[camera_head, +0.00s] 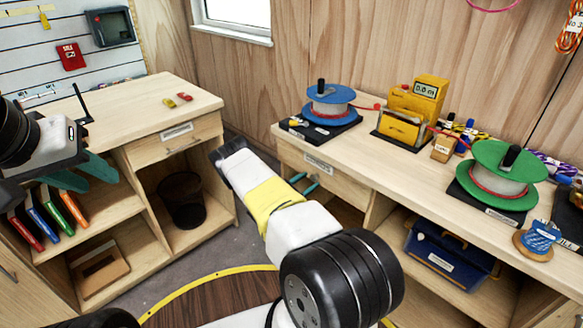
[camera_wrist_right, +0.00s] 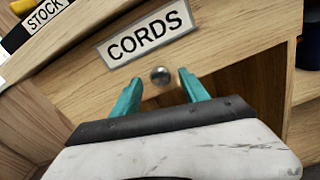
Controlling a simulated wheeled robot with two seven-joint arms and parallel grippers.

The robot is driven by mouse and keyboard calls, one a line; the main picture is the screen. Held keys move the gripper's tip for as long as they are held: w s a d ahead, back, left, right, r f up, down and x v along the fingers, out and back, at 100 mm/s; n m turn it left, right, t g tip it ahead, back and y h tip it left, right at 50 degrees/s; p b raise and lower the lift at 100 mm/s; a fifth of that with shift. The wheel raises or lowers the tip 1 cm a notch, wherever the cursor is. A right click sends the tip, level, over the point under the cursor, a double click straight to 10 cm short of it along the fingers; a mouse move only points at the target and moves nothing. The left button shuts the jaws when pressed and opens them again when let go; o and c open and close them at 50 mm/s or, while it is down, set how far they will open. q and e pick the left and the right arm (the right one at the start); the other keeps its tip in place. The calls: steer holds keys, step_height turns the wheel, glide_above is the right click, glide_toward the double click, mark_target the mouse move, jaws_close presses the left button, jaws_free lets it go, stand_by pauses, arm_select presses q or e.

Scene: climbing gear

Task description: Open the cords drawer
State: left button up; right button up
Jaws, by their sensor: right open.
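The cords drawer (camera_head: 345,185) is a pale wood front under the right bench top and looks shut. In the right wrist view its front (camera_wrist_right: 230,45) carries a white CORDS label (camera_wrist_right: 150,33) and a round metal knob (camera_wrist_right: 160,75). My right gripper (camera_head: 305,184) is at this drawer front. Its teal fingers (camera_wrist_right: 160,88) are open, one on each side of the knob, with gaps showing. Whether they are deep enough to surround it I cannot tell. My left gripper (camera_head: 88,173) hangs open and empty by the left cabinet.
A blue cord reel (camera_head: 330,100) stands on the bench above the drawer. A yellow meter (camera_head: 410,105) and green reel (camera_head: 495,170) stand farther right. Below are open shelves with a blue bag (camera_head: 450,250). The left cabinet has its own drawer (camera_head: 175,140) and a dark bin (camera_head: 183,200).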

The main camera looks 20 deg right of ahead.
steer(key=shift+w+d, duration=0.2)
steer(key=shift+d, duration=0.25)
steer(key=shift+c, duration=0.4)
jaws_close()
stand_by(0.8)
